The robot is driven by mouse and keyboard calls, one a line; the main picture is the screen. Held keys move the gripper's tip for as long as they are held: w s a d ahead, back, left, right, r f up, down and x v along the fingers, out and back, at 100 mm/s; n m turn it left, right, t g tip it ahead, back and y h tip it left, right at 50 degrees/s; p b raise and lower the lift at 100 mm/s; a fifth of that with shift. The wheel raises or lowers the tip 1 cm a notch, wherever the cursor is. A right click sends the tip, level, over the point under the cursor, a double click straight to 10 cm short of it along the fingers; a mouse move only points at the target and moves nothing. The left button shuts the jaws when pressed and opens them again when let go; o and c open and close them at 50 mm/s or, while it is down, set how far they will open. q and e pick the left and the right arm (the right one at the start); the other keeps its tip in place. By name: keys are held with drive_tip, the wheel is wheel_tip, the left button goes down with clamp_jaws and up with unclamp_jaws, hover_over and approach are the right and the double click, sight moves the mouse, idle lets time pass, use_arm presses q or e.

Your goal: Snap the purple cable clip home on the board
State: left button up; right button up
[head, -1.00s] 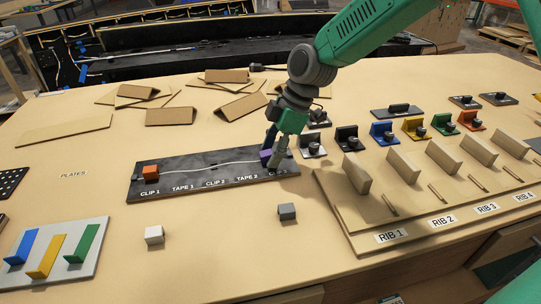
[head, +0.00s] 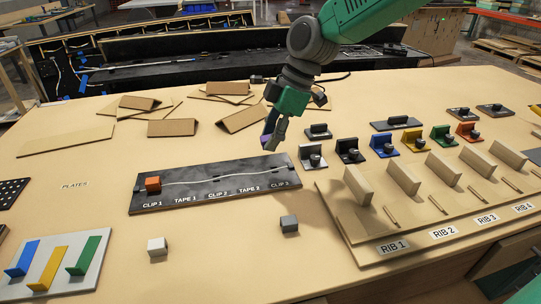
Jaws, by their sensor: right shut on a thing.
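The dark board (head: 218,199) lies on the table with a white cable along it and labels for clips and tapes. An orange clip (head: 153,184) sits at its left end by the CLIP 1 label. My right gripper (head: 270,142) is above and behind the board's right end, shut on the purple cable clip (head: 265,141). The clip is mostly hidden by the fingers and is held clear of the board. My left gripper is not in view.
A white block (head: 157,246) and a grey block (head: 289,224) lie in front of the board. The rib stand (head: 340,222) is close on the right, with several coloured brackets behind it. Folded cardboard pieces (head: 173,128) lie behind. The table front left of centre is mostly clear.

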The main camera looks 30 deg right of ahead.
wheel_tip(320, 180, up, 2)
drive_tip(key=shift+a+r, duration=0.1)
drive_tip(key=shift+a, duration=0.05)
drive_tip(key=shift+f+b, duration=0.4)
drive_tip(key=shift+f, duration=0.1)
drive_tip(key=y+b, duration=0.1)
drive_tip(key=b, duration=0.2)
hover_over(272, 171)
drive_tip(key=d, duration=0.1)
wheel_tip(272, 171, down, 5)
drive_tip(key=shift+d+f, duration=0.1)
drive_tip(key=shift+f, duration=0.7)
drive_tip(key=shift+d, duration=0.1)
drive_tip(key=shift+s+f, duration=0.1)
drive_tip(key=shift+f, duration=1)
idle(1.3)
